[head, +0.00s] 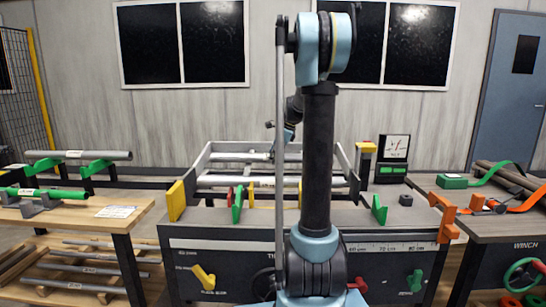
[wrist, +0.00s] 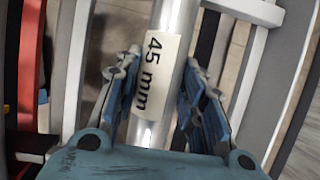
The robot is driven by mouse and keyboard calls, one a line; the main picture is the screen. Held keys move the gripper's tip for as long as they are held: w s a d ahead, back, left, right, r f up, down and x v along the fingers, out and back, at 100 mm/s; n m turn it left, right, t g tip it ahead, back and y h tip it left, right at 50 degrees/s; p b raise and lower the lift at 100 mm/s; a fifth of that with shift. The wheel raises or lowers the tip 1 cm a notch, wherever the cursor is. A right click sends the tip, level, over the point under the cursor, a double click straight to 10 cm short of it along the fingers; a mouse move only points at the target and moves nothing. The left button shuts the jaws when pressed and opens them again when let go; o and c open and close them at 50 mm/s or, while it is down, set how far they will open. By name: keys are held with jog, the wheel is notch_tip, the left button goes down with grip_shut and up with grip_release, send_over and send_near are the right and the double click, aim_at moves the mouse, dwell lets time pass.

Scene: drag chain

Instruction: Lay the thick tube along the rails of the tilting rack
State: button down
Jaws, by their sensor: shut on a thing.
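A silver tube (wrist: 176,18) labelled 45 mm runs up the middle of the wrist view. My gripper (wrist: 160,78) has a finger on each side of it and is shut on it. In the wrist view, pale bars (wrist: 72,60) run beside the held tube.
A grey tube (head: 110,155) rests on green supports on the left bench, with a green tube (head: 55,194) in front. Yellow (head: 176,201) and green (head: 379,209) upright parts stand on the central bench. Straps and a winch bench (head: 500,228) are at right.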

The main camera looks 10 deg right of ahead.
dwell(0.3)
jog(key=c, duration=1)
grip_release()
jog(key=shift+o, duration=0.2)
jog(key=v, duration=1.1)
jog(key=shift+d+r, duration=0.2)
jog(key=shift+r, duration=0.1)
